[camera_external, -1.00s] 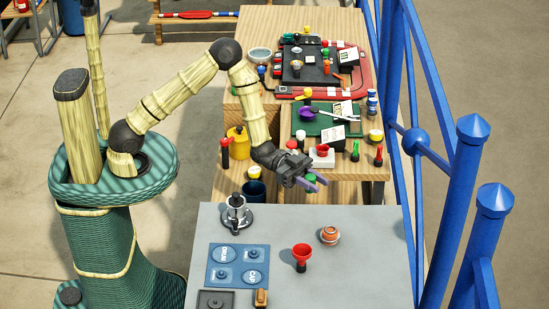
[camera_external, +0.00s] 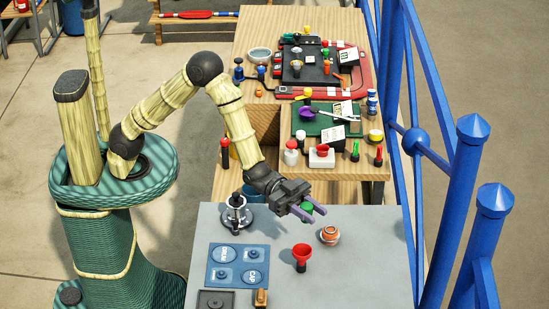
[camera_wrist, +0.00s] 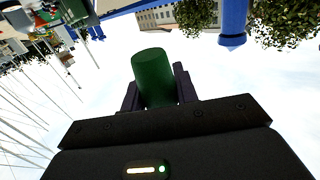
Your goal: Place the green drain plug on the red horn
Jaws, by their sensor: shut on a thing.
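My gripper (camera_external: 308,212) is shut on the green drain plug (camera_external: 307,207), a small green piece between its purple fingers. In the wrist view the green drain plug (camera_wrist: 154,77) stands as a dark green cylinder between the two fingers. The red horn (camera_external: 301,253) stands upright on the grey table, its red cup facing up and a dark part below. My gripper is in the air above the grey table's far side, behind the red horn in the picture and apart from it.
The grey table (camera_external: 365,285) carries an orange pot (camera_external: 329,235) right of the horn, a metal winch-like piece (camera_external: 235,213), a blue mat (camera_external: 237,266) and a small wooden block (camera_external: 261,297). A crowded wooden bench (camera_external: 345,189) stands behind. Blue railing (camera_external: 470,190) runs along the right.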

